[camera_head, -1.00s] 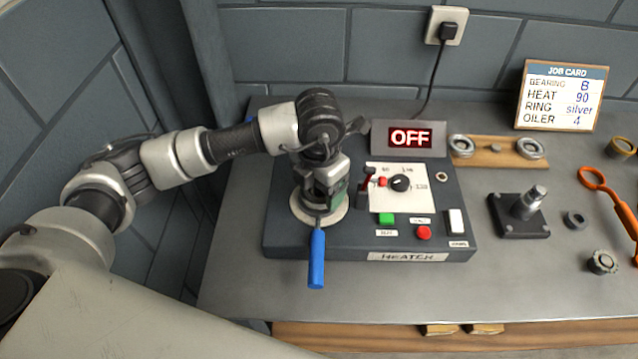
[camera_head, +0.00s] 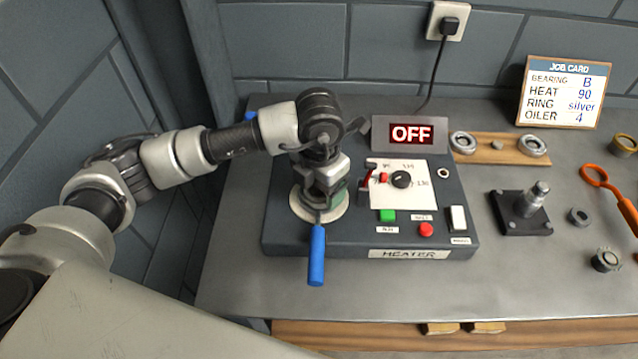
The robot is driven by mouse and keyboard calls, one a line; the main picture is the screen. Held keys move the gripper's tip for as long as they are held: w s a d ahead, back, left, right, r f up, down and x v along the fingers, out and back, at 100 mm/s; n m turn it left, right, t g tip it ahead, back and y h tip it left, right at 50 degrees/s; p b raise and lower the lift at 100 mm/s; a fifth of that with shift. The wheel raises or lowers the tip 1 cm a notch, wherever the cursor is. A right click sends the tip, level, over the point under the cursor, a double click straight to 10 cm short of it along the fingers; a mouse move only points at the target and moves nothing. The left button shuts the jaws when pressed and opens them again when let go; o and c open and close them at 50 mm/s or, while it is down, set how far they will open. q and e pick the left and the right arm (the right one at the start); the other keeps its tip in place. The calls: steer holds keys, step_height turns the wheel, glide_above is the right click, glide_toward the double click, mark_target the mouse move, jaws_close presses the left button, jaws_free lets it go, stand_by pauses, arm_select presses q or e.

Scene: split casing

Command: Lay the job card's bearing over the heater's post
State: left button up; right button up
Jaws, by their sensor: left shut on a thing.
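The heater (camera_head: 370,245) is a dark box on the bench, with its display reading OFF. My left gripper (camera_head: 318,203) is over the pale round plate (camera_head: 298,211) at the heater's left end. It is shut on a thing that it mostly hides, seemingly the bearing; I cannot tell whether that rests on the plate. The post is hidden behind the gripper. A blue handle (camera_head: 317,257) sticks out in front of the gripper, over the heater's front edge. The job card (camera_head: 563,92) reads bearing B, heat 90, ring silver, oiler 4. My right gripper is not in view.
A wooden rack (camera_head: 478,157) holds a ring-shaped bearing at each end, with a bare middle peg (camera_head: 497,145). A black block with a steel shaft (camera_head: 537,195), small rings and an orange tool (camera_head: 622,205) stand right. The bench front is clear.

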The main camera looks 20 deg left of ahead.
arm_select(q)
steer(key=shift+f, duration=0.1)
steer(key=o, duration=1.2)
steer(key=shift+c, duration=0.2)
step_height(320, 180, up, 10)
steer(key=p, duration=0.5)
